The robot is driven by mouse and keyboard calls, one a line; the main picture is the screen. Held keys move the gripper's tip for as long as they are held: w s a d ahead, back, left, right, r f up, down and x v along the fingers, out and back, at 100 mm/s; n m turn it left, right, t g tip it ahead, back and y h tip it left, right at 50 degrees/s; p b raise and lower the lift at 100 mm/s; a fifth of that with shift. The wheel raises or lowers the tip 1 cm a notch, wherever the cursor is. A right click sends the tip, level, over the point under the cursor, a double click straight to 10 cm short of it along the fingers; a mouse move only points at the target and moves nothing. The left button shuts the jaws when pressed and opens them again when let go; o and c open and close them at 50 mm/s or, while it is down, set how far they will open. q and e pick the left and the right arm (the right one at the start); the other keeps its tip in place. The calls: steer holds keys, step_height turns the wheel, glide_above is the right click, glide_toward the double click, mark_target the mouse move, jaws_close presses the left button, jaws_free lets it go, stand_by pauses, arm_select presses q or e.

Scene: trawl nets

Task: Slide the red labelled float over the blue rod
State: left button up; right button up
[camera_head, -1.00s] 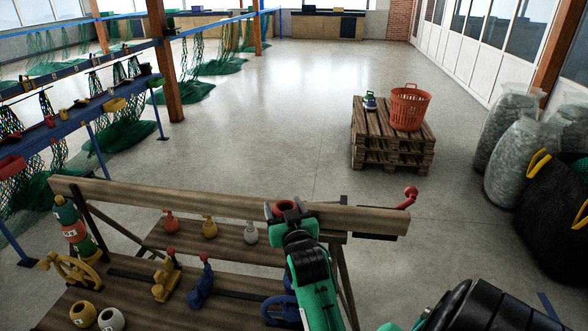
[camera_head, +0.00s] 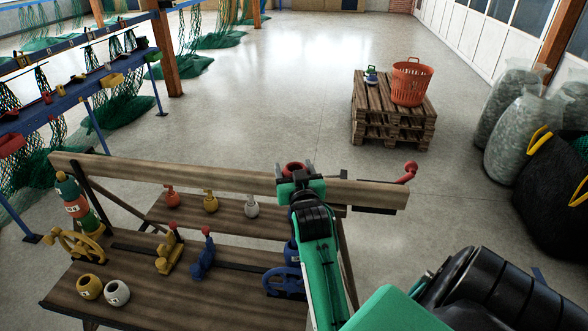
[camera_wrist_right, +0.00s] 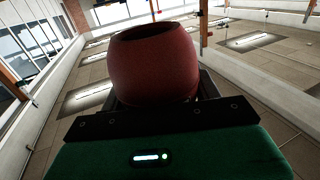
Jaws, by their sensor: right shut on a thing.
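A red float (camera_head: 294,168) sits in my right gripper (camera_head: 295,172), which is shut on it just at the wooden beam of the bench. In the right wrist view the float (camera_wrist_right: 152,68) is round and dark red, with a wide opening at its top; no label shows on this side. It appears clear of any rod there. I cannot pick out the blue rod with certainty. A blue upright part (camera_head: 290,253) shows partly behind my right arm, above a blue handwheel. My left gripper is not in view.
The wooden bench (camera_head: 150,290) holds a yellow handwheel (camera_head: 75,243), a yellow valve (camera_head: 168,255), a blue valve (camera_head: 203,262) and several small floats. A stacked float column (camera_head: 78,210) stands left. A red hook (camera_head: 408,171) projects at the beam's right end.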

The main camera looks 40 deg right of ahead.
step_height(320, 180, down, 8)
steer(key=b, duration=0.4)
steer(key=shift+b, duration=0.35)
stand_by(0.4)
steer(key=o, duration=1.1)
